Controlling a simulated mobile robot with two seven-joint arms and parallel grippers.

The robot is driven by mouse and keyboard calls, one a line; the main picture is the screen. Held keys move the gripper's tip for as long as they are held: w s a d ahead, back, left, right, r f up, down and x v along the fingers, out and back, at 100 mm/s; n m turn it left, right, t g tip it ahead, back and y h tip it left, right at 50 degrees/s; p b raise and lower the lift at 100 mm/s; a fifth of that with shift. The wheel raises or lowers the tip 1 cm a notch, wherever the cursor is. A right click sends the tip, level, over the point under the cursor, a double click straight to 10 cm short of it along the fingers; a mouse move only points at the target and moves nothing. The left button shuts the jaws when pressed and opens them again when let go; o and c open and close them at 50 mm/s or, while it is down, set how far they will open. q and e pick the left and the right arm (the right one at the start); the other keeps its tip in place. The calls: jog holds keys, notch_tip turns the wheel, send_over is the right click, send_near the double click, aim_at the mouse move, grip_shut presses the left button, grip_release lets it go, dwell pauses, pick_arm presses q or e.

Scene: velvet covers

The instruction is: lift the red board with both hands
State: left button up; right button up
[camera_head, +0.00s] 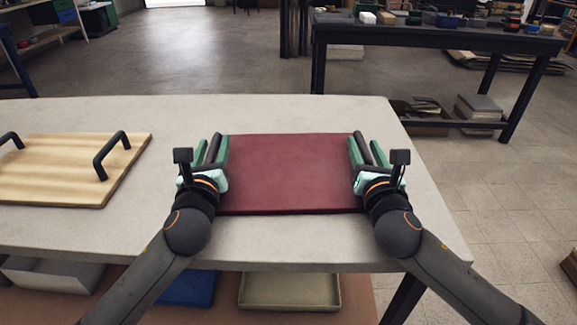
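The red board (290,175) is a flat dark-red slab near the right end of the pale table. It appears to lie flat on the tabletop; I cannot tell any gap beneath it. My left gripper (212,150) is at its left edge, with green fingers on either side of a dark bar that looks like a handle. My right gripper (369,152) is at its right edge, also with fingers either side of a similar dark bar. The fingers are close to the bars, but whether they press on them is not clear. The hands partly hide both side edges.
A wooden board (65,165) with black handles lies left on the pale table (300,110). Clear tabletop separates it from my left gripper. A blue box (188,288) and a beige tray (290,291) sit below. A dark workbench (430,38) stands behind at right.

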pick_arm(q)
grip_shut()
pick_arm(e)
grip_shut()
pick_arm(q)
jog(key=shift+d, duration=0.1)
dwell(0.7)
jog(key=shift+r, duration=0.2)
pick_arm(e)
jog(key=shift+a+r, duration=0.1)
jog(key=shift+r, duration=0.1)
